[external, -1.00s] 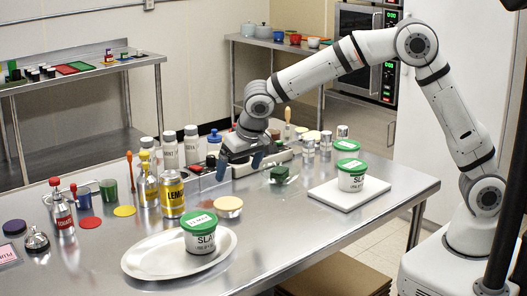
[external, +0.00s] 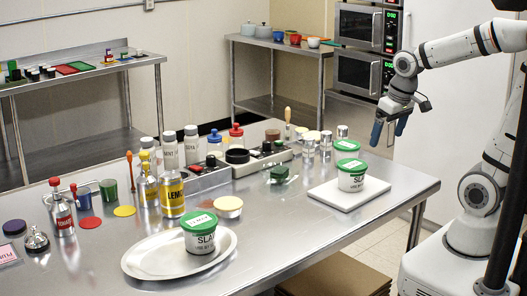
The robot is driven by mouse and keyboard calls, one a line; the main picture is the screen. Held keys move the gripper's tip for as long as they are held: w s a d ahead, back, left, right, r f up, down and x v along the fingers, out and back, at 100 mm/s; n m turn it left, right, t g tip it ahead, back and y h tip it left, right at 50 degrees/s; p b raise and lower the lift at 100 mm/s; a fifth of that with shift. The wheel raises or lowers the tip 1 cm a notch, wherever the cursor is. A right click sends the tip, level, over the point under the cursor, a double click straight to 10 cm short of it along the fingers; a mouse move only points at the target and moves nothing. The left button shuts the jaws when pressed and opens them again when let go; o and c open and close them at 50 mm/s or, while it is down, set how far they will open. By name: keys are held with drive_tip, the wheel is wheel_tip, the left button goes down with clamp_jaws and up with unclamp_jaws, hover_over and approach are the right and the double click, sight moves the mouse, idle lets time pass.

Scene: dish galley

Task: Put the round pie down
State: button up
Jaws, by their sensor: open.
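I cannot tell for sure which thing is the round pie. A round, tan-topped thing (external: 228,204) sits on the metal table behind the white oval plate, and may be it. A dark round dish (external: 237,156) rests on the grey unit (external: 262,160) at the back of the table.
A green-lidded tub (external: 200,238) stands on the oval plate (external: 150,265). Another tub (external: 350,180) stands on a white board (external: 325,196) at the right. Bottles and a yellow can (external: 172,197) crowd the left. The front middle of the table (external: 285,230) is clear.

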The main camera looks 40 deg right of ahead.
drive_tip(key=s+d+f, duration=0.1)
drive_tip(key=s+d, duration=0.1)
drive_tip(key=s, duration=0.3)
drive_tip(key=shift+s+f, duration=0.2)
drive_tip(key=shift+f, duration=0.1)
drive_tip(key=shift+d, duration=0.1)
idle(0.9)
